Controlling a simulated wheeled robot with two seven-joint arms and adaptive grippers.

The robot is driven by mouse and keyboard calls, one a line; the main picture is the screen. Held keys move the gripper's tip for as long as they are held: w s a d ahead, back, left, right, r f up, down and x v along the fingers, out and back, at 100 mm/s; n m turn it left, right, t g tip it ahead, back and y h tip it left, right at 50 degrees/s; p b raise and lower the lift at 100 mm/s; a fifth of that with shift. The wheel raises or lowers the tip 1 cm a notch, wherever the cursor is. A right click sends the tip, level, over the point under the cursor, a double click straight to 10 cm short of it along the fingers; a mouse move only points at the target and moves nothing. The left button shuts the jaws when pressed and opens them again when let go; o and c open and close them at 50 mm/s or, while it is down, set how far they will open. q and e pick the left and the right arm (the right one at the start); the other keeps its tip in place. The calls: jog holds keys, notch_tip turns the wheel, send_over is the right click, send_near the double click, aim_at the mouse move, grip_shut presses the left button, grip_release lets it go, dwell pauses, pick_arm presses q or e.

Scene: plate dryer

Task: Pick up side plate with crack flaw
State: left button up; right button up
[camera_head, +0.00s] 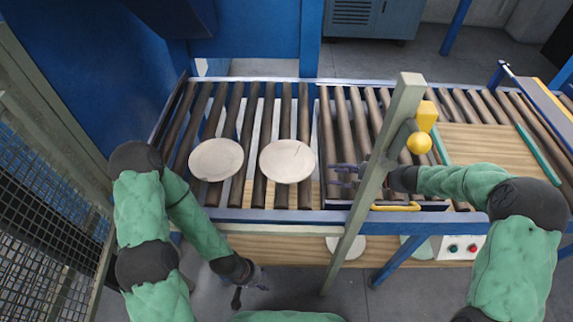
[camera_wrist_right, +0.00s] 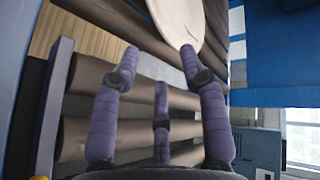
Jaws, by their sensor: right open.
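Two round pale plates lie flat on the roller conveyor (camera_head: 246,115). The right plate (camera_head: 286,163) shows a small dark crack-like line near its upper right edge. The left plate (camera_head: 216,160) shows no clear mark. My right gripper (camera_head: 342,175) is open and empty over the rollers, just right of the marked plate and apart from it. In the right wrist view, the marked plate (camera_wrist_right: 176,18) is at the top, with a thin line on it, beyond the spread fingers (camera_wrist_right: 160,60). My left gripper (camera_head: 250,288) hangs low in front of the conveyor, open and empty.
A slanted grey-green post (camera_head: 378,165) with a yellow knob (camera_head: 419,143) stands close by my right forearm. A blue rail (camera_head: 270,215) edges the conveyor's front. A wooden board (camera_head: 485,145) lies at right. Rollers behind the plates are clear.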

aim_at(314, 178)
jog(key=x, duration=0.3)
jog(key=shift+w+b, duration=0.1)
jog(key=shift+b, duration=0.25)
jog(key=b+x, duration=0.2)
jog(key=x, duration=0.3)
jog(key=shift+a, duration=0.15)
jog(key=shift+r, duration=0.1)
grip_shut()
